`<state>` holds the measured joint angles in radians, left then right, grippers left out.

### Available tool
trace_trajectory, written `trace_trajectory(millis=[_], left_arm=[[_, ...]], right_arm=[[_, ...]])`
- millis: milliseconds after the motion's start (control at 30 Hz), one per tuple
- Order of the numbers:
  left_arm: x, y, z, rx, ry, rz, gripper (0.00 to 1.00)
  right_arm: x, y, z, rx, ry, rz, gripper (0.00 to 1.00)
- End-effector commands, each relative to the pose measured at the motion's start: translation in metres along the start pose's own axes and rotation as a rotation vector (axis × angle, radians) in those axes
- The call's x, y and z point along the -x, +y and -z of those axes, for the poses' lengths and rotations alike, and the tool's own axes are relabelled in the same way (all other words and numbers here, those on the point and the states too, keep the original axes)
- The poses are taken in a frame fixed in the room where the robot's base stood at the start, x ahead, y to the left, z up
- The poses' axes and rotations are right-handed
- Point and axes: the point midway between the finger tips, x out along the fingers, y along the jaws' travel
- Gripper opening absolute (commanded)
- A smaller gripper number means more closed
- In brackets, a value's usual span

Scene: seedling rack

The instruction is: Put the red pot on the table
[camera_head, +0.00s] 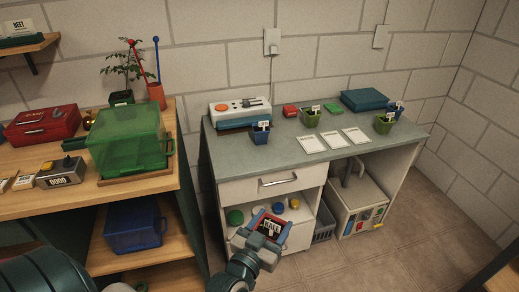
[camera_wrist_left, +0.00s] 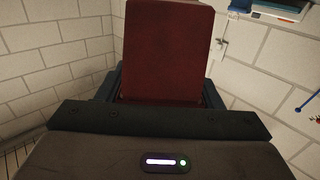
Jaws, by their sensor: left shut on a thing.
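My left gripper (camera_head: 268,226) is shut on the red pot (camera_wrist_left: 167,50). The pot fills the upper middle of the left wrist view, between the dark fingers. In the head view, only a little red shows around a dark label that seems to read KALE. The gripper and pot are in front of the grey-topped table (camera_head: 222,163), below its top and before the drawer and open shelf. The pot's base and contact with the fingers are partly hidden. My right gripper is not in view.
The table holds a blue pot (camera_head: 261,134), green pots (camera_head: 311,119) (camera_head: 384,124), white cards (camera_head: 334,139), a white-and-blue device (camera_head: 240,112) and a blue case (camera_head: 364,100). Its front left top is clear. A wooden bench (camera_head: 60,204) with a green crate (camera_head: 125,145) stands left.

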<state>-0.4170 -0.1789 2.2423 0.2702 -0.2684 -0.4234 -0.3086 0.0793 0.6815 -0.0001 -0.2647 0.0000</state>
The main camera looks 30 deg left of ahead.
Motion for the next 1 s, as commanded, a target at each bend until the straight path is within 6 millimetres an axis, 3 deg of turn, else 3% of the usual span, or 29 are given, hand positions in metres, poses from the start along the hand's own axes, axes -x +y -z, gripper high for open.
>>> trace_trajectory(millis=[100, 300, 767, 867, 1000], left_arm=[[-0.027, -0.004, -0.019, -0.006, 0.001, 0.013, 0.34], [-0.058, -0.015, -0.039, -0.008, 0.000, 0.062, 0.34], [-0.111, -0.048, -0.056, -0.007, 0.002, 0.210, 0.34], [-0.131, -0.065, -0.056, -0.008, 0.004, 0.288, 0.34], [-0.170, -0.107, -0.041, -0.004, 0.008, 0.473, 0.34]], right_arm=[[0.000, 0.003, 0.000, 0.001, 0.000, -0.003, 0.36], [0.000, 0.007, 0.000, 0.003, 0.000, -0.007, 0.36], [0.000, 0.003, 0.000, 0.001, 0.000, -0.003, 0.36], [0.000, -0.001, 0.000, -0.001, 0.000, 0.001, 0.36], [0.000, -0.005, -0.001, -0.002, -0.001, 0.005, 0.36]])
